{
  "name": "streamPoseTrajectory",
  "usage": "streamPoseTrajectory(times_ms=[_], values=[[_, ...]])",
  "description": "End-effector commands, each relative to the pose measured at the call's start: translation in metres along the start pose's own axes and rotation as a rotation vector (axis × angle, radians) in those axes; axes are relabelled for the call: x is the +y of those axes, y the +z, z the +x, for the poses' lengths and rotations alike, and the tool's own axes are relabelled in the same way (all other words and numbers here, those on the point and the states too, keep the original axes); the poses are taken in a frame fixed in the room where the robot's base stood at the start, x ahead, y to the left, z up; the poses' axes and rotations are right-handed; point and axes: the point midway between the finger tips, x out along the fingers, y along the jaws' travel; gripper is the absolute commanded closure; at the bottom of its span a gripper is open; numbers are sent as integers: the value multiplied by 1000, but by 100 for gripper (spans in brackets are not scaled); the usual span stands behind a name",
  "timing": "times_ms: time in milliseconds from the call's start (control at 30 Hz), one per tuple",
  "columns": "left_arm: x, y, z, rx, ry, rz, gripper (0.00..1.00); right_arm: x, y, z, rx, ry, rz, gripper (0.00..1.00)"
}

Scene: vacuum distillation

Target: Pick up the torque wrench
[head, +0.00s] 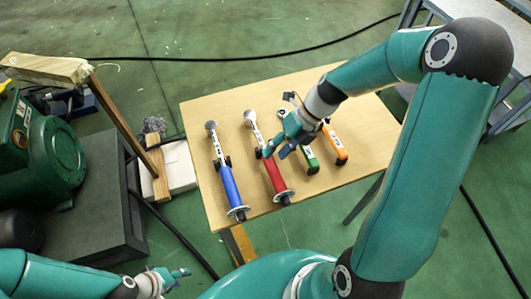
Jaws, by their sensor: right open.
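Several long tools lie side by side on a light wooden table (225,107): one with a blue handle (231,186), one with a red handle (275,178), one with a green handle (309,160) and one with an orange handle (335,145). I cannot tell which is the torque wrench. My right gripper (277,152) is open above the table, between the red and green handles. It hides the middle of the green and orange tools. I cannot tell whether it touches any tool. My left gripper (176,277) is low at the left, away from the table; its jaw state is unclear.
A green machine (55,155) on a dark block (105,190) stands left of the table, with a wooden post (122,122) and a white box (178,165) between. A grey metal table (480,20) is at the upper right. Black cables cross the green floor.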

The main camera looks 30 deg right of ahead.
Motion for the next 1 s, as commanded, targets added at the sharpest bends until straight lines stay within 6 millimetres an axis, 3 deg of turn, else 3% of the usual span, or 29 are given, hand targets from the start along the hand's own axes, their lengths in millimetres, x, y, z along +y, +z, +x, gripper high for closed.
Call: streamPoseTrajectory(times_ms=[300, 567, 600, 867, 1000], values=[[-2, 0, 6, 0, 0, 0, 60, -3, -6, 42, 3, 1, 0, 56], [-2, 0, 6, 0, 0, 0, 60, -3, -5, 46, 1, 0, -1, 56], [-2, 0, 6, 0, 0, 0, 60, -3, -5, 46, 1, 0, 0, 58], [-2, 0, 6, 0, 0, 0, 60, -3, -5, 46, 1, -1, 0, 100], [-2, 0, 6, 0, 0, 0, 60, -3, -5, 46, 1, -1, 0, 100]])
